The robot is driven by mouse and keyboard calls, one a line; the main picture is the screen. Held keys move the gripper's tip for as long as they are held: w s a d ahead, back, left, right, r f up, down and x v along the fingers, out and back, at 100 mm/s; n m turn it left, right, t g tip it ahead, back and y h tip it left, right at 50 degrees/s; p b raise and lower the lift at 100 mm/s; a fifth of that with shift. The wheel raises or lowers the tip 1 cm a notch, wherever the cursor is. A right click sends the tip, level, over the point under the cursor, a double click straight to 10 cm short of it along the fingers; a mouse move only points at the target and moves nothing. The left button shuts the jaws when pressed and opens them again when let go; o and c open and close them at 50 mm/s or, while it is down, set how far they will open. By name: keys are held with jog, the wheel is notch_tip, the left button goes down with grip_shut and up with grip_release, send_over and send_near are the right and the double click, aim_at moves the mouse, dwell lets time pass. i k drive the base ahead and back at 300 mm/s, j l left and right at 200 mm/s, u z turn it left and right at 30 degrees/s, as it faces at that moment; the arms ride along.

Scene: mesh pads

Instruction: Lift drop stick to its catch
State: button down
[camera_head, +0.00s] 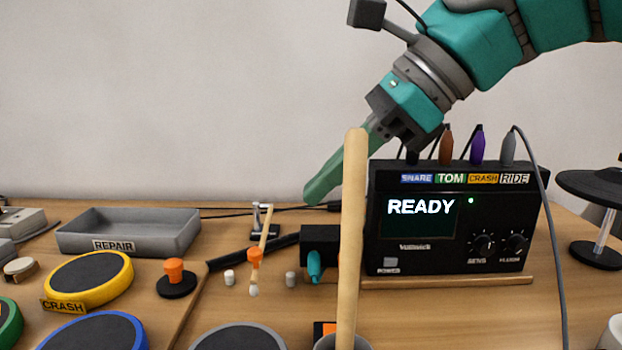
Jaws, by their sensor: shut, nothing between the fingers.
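My gripper (318,192) is shut and empty, pointing down and left in the air in front of the wall, beside the drum module. A short wooden stick (265,232) with an orange fitting (254,258) slants up near a small metal bracket (260,222) on a black base; this may be the drop stick and its catch. I cannot tell whether stick and bracket touch. A thick wooden stick (351,220) stands nearly upright in a grey cup (343,343) in the foreground. My gripper touches neither stick.
The black module (455,262) reads READY, with coloured plugs on top and a grey cable. Left are a grey REPAIR tray (130,222), a yellow-rimmed CRASH pad (126,275), a blue-rimmed pad (140,325) and an orange knob (174,272). A black stand (596,255) is at right.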

aim_at(255, 254)
jog(key=k+l, duration=0.35)
jog(key=l, duration=0.15)
jog(key=k+l, duration=0.35)
jog(key=l, duration=0.15)
